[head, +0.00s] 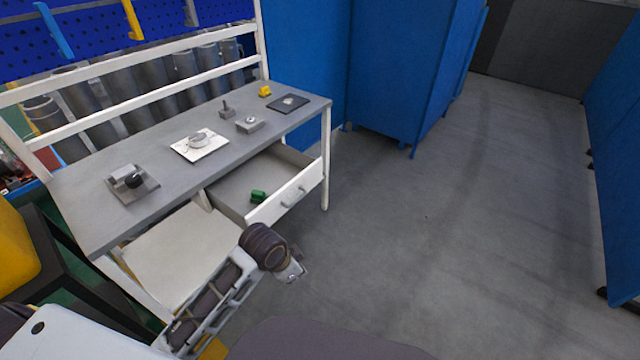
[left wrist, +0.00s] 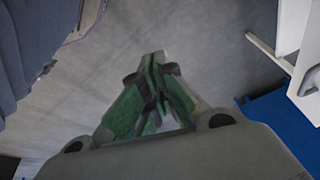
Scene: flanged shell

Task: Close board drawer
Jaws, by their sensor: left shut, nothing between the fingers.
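The drawer (head: 285,196) of the grey-topped bench stands pulled out at the right end, its white front with a handle (head: 293,197) facing the open floor. A small green object (head: 258,196) lies inside it. My left gripper (head: 300,270) is in front of and below the drawer front, apart from it in the head view. In the left wrist view its green-padded fingers (left wrist: 155,95) are shut with nothing between them. White furniture parts, one with a handle, show at the upper right of that view. My right gripper is not in view.
The bench top (head: 240,145) carries several small parts: a grey block fixture (head: 130,182), a white plate (head: 199,145), a dark pad (head: 288,104) and a yellow piece (head: 265,91). Blue cabinets (head: 385,70) stand behind right. The floor (head: 450,220) to the right is clear.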

